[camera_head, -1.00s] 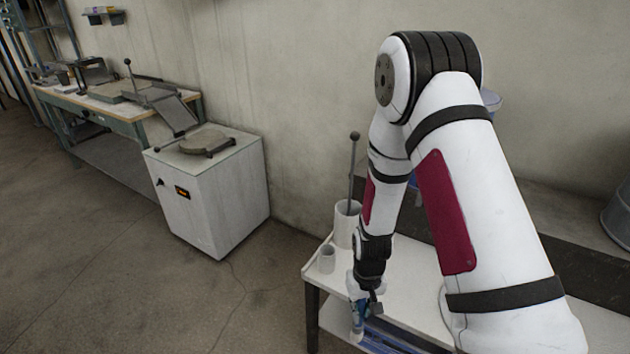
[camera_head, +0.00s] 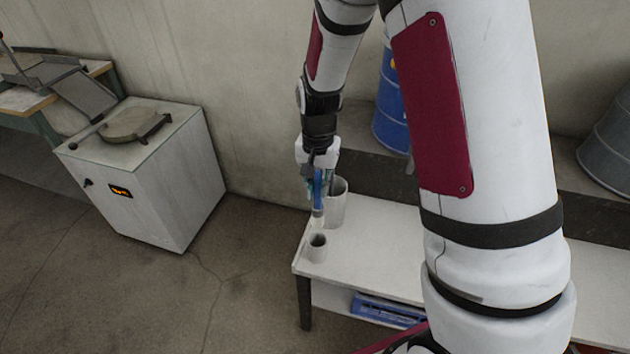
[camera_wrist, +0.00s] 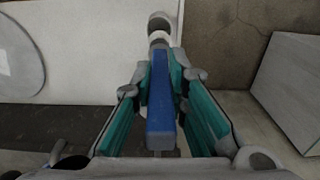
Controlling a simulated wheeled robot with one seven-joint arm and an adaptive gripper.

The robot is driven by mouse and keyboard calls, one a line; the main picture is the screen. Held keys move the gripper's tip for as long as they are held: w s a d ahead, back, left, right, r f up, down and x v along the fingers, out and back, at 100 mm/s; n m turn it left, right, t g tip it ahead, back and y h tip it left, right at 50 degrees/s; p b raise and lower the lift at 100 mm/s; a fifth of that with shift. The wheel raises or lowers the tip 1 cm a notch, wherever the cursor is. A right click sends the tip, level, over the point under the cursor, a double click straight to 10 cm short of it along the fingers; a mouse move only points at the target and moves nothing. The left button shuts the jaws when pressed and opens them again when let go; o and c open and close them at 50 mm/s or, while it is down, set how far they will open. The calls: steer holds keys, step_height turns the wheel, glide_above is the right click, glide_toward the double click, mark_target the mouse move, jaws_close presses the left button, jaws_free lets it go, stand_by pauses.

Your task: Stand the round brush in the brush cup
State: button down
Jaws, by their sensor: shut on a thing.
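The round brush (camera_head: 318,190), with a blue handle, is in my gripper (camera_head: 318,172), which is shut on it. In the head view the brush hangs roughly upright, its pale end down, above the table's back left. The wrist view shows the blue handle (camera_wrist: 160,105) between the fingers and the grey end beyond. A small white cup (camera_head: 317,252) stands at the table's left end, just below the brush tip in the picture. A white cup (camera_wrist: 160,20) shows beyond the tip in the wrist view. I cannot tell whether the tip is directly over it.
A taller white pot (camera_head: 338,205) stands close behind the brush, partly hidden by my gripper. The white table (camera_head: 380,245) has a blue object (camera_head: 385,309) below its top. A blue drum (camera_head: 390,105) is behind. A white cabinet (camera_head: 150,180) stands left, across clear floor.

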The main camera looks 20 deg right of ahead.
mark_target(317, 216)
steer(key=shift+f+b, duration=3.6)
steer(key=shift+f, duration=2.65)
steer(key=c, duration=1.5)
jaws_free()
step_height(317, 216, up, 12)
steer(key=shift+s+r, duration=0.1)
